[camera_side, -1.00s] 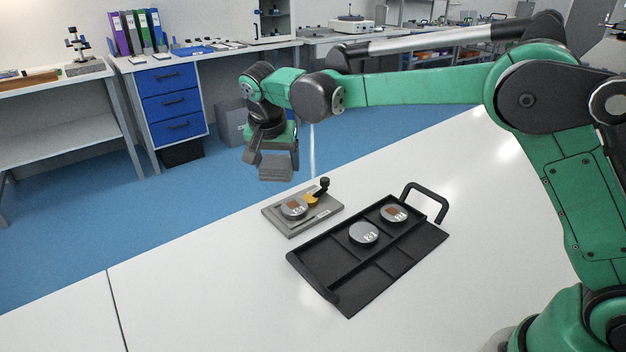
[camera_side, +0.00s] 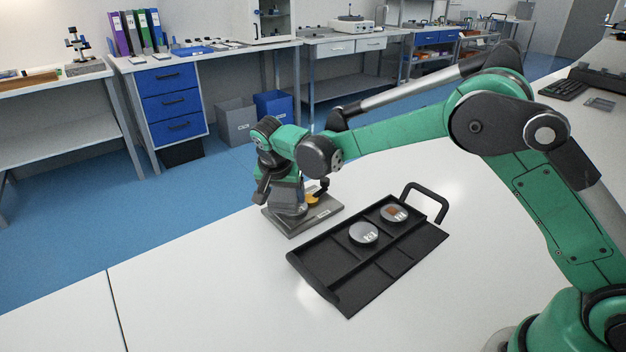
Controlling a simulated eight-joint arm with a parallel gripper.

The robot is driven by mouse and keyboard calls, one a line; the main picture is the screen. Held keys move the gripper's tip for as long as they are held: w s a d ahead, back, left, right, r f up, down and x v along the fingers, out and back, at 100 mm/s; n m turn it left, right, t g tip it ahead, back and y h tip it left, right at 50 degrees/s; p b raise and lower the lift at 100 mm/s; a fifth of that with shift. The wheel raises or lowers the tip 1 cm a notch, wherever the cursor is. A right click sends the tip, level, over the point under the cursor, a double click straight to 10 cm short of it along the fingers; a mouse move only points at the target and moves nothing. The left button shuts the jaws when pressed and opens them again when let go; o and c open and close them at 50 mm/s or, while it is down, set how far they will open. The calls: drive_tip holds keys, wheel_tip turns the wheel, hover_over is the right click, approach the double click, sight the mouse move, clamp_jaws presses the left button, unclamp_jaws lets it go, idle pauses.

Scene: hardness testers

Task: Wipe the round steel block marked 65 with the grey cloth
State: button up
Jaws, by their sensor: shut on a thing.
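My gripper (camera_side: 284,193) is shut on the grey cloth (camera_side: 287,206) and points down over the left part of a flat grey plate (camera_side: 297,228). The cloth is low over the round steel block on this plate, and the gripper and cloth mostly hide that block. I cannot tell for sure whether cloth and block touch. Two more round steel blocks are in the black tray: a plain grey one (camera_side: 362,232) and one with a brown patch (camera_side: 394,212). Their markings are too small to read.
A yellow part (camera_side: 314,198) with a black knob (camera_side: 324,184) stands on the plate, just right of the gripper. The black divided tray (camera_side: 352,300) with a raised handle (camera_side: 430,190) lies to the right. The white table (camera_side: 200,300) is clear at the front left.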

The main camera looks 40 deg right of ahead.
drive_tip(key=shift+d+f, duration=0.25)
drive_tip(key=shift+d, duration=0.7)
drive_tip(key=shift+d+f, duration=0.2)
drive_tip(key=shift+d, duration=0.75)
drive_tip(key=shift+a, duration=1.95)
drive_tip(key=shift+r, duration=4.05)
drive_tip(key=shift+f, duration=0.15)
